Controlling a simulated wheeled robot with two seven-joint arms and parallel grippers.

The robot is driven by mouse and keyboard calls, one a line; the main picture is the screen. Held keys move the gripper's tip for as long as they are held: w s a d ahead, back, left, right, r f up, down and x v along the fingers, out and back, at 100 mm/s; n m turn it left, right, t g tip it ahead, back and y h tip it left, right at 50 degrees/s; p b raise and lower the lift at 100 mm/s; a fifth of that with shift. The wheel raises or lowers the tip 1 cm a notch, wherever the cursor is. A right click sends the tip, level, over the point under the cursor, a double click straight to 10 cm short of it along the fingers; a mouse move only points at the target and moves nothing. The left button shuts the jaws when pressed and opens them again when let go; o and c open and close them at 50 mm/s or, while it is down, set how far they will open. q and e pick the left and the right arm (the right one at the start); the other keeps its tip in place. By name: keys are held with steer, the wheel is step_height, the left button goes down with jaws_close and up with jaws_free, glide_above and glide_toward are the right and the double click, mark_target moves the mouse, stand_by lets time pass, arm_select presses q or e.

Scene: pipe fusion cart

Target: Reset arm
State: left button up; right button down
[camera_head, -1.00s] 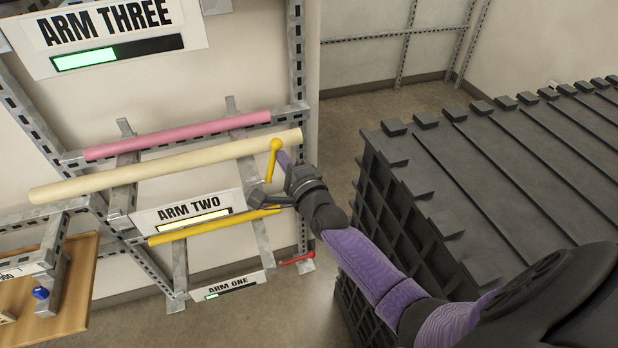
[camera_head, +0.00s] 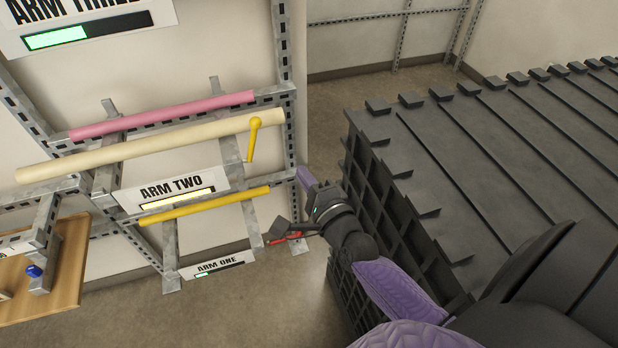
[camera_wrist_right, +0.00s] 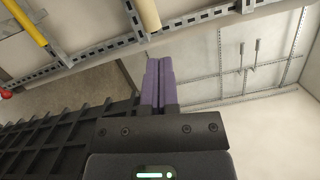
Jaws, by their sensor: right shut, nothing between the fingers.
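My right gripper (camera_head: 301,174) is shut and empty, its purple fingers pressed together beside the rack's right upright. In the right wrist view its fingers (camera_wrist_right: 158,82) also lie together with nothing between them. A yellow lever with a round knob (camera_head: 254,125) hangs down at the rack, left of and apart from my fingers. A red lever (camera_head: 287,238) lies lower, partly hidden behind my wrist. The ARM TWO sign (camera_head: 172,190) has a mostly filled pale yellow bar. The ARM ONE sign (camera_head: 212,267) has a short green fill. The left gripper is not in view.
The rack holds a pink pipe (camera_head: 165,114), a cream pipe (camera_head: 150,146) and a yellow pipe (camera_head: 205,206). A large black slatted crate (camera_head: 470,150) stands close to the right of my arm. A wooden board (camera_head: 62,285) is at lower left.

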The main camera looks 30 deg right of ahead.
steer(key=shift+s+a, duration=0.2)
steer(key=shift+s, duration=0.15)
steer(key=shift+d, duration=0.1)
